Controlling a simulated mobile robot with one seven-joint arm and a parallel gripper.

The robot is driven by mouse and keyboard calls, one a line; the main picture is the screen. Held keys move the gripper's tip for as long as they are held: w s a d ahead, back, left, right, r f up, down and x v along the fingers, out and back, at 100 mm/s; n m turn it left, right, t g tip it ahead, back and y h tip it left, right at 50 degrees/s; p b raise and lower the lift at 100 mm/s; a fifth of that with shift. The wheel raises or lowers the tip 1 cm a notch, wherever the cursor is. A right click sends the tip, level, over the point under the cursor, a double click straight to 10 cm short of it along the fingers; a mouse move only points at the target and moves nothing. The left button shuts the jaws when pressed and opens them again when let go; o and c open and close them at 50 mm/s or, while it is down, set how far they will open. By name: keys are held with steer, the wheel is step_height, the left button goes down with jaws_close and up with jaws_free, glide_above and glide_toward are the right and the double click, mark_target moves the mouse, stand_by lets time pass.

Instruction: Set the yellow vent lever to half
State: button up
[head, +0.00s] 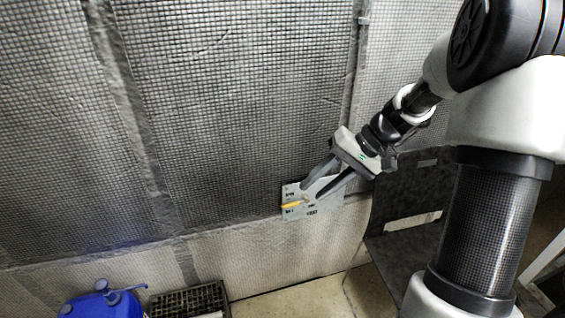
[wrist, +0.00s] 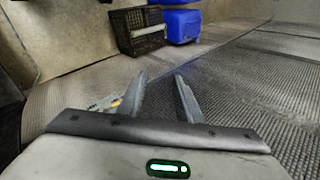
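The yellow vent lever (head: 292,206) sits on a pale grey plate (head: 327,205) on the quilted wall. It points left in the head view, tilted slightly down at its tip. Small dark labels surround it, too small to read surely. My gripper (head: 312,194) reaches down from the upper right, its fingers overlapping the plate in that view. In the wrist view its fingers (wrist: 160,78) are apart with nothing between them. The lever (wrist: 116,102) shows there just left of the left finger, partly hidden; contact cannot be told.
A blue jug (head: 100,304) and a black crate (head: 188,300) stand on the floor at lower left. A dark panel (head: 405,205) stands right of the plate, below my arm. The wall left of the plate is clear.

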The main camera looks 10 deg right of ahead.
steer(key=w+d+f+m+t+y+b, duration=0.1)
steer(key=w+d+f+y+b, duration=0.15)
steer(key=f, duration=0.45)
steer(key=w+d+f+m+t+y+b, duration=0.1)
steer(key=w+d+f+m+y+b, duration=0.2)
steer(key=f, duration=0.4)
steer(key=m+t+b, duration=0.2)
steer(key=m+t, duration=0.1)
steer(key=t, duration=0.3)
glide_toward(294, 205)
steer(key=b+x, duration=0.2)
steer(key=x, duration=0.7)
steer(key=shift+w+a, duration=0.1)
jaws_close()
